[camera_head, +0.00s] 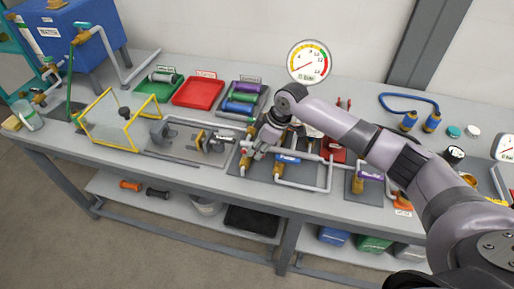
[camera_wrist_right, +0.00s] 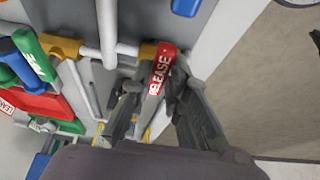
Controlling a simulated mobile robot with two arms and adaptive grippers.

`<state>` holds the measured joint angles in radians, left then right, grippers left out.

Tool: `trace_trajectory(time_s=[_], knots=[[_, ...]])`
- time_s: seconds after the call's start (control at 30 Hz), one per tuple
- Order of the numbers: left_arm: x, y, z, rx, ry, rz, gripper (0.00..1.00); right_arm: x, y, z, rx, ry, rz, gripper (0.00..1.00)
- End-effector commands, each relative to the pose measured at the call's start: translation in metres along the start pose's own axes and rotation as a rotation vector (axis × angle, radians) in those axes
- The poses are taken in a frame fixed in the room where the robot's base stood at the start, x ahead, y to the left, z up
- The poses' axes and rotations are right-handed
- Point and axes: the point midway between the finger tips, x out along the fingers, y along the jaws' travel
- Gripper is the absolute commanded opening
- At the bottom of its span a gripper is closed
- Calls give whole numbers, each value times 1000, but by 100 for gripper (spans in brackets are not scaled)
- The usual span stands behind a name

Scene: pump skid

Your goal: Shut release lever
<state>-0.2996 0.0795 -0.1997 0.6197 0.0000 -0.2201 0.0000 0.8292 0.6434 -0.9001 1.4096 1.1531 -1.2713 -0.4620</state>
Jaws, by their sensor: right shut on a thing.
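The release lever (camera_wrist_right: 163,68) is a red handle with a white lettered label, partly readable, on a brass fitting (camera_wrist_right: 147,52) of the grey pipework. My right gripper (camera_wrist_right: 152,97) has its two dark fingers on either side of the lever's handle and is shut on it. In the head view my right gripper (camera_head: 258,152) is low over the left part of the pipe rig and mostly hides the lever there. My left gripper is in neither view.
A grey pipe loop (camera_head: 305,187) with a blue handle (camera_head: 287,159) lies right of the gripper. A purple handle (camera_head: 370,175) is farther right. Green, red and grey trays (camera_head: 199,93) stand behind left. A yellow frame (camera_head: 106,146) stands at left. A gauge (camera_head: 309,62) rises behind.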

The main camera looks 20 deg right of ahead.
Motion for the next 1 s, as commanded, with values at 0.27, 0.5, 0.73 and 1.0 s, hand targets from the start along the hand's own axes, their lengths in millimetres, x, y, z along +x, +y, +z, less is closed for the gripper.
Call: trace_trajectory(time_s=[0.27, 0.5, 0.73, 1.0], knots=[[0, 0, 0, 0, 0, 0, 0, -1, 0, -2, -4, 5, 3, 20], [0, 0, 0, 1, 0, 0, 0, -1, 0, -1, -2, 3, 2, 36], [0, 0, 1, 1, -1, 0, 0, 0, 0, -1, -2, 2, 2, 36], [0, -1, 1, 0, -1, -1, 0, -26, 1, -1, -3, 4, 5, 36]])
